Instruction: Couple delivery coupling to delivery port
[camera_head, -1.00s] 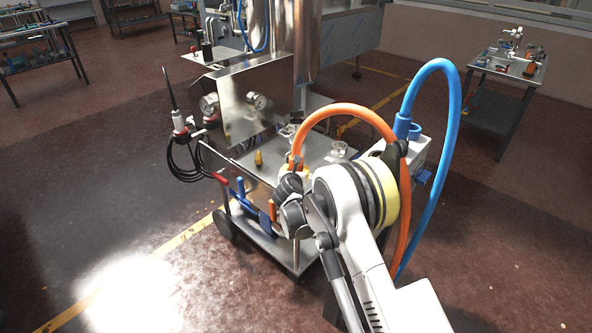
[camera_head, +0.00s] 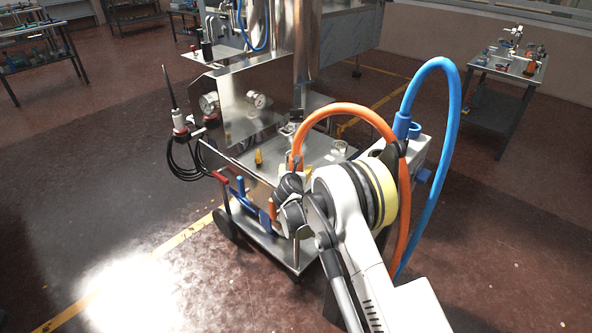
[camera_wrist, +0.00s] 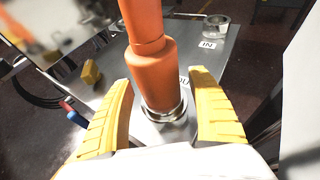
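In the wrist view the orange delivery coupling (camera_wrist: 154,78) stands nearly upright on the orange hose. Its lower end is at the metal ring of the delivery port (camera_wrist: 168,113), beside a partly covered label starting "OU". I cannot tell whether it is locked. My gripper (camera_wrist: 165,110) is open, with a yellow ribbed finger on each side of the coupling and a visible gap at both sides. In the head view the orange hose (camera_head: 349,108) arches down to the cart top, and my arm mostly hides the gripper and port.
A second metal port (camera_wrist: 216,27) marked "IN" stands behind on the steel cart top (camera_wrist: 200,62). A small yellow part (camera_wrist: 91,72) is at the left. A blue hose (camera_head: 452,110) loops at the right. A black cable (camera_head: 184,160) hangs on the cart's left side.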

